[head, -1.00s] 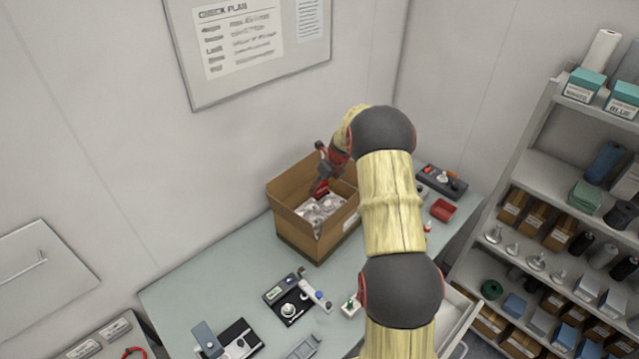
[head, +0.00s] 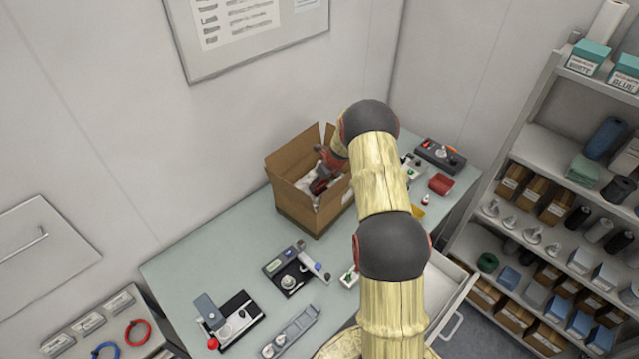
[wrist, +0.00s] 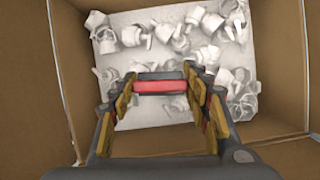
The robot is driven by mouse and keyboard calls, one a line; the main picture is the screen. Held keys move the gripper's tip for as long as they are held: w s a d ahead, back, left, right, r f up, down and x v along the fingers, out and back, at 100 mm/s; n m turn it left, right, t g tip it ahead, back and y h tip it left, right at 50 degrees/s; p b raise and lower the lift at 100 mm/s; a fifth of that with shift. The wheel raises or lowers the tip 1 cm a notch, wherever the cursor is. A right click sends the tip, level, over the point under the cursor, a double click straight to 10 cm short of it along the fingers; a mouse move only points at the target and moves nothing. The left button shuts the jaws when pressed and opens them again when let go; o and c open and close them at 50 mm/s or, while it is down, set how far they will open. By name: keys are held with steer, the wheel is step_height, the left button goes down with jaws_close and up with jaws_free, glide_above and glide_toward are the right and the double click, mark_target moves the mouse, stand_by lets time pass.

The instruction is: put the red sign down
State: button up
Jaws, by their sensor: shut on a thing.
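The red sign (wrist: 161,86) shows in the wrist view as a short red bar with a dark upper edge, held between my fingertips. My gripper (wrist: 160,84) is shut on it. In the head view my gripper (head: 322,184) reaches down inside the open cardboard box (head: 294,213). The wrist view shows the box's brown wall (wrist: 285,75) around it and the white, cap-filled bottom (wrist: 125,60) beneath. I cannot tell whether the sign touches the contents. In the head view, the sign is hard to make out behind my gripper and the box wall.
The box stands on a pale green table (head: 215,256) against the wall. A red tray (head: 441,184) and a dark tool holder (head: 440,153) lie to its right. Small fixtures (head: 291,277) stand in front. A loaded shelf (head: 540,185) is at the right.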

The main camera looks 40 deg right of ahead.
steer(key=shift+f, duration=0.15)
steer(key=o, duration=1.1)
steer(key=shift+o, duration=0.3)
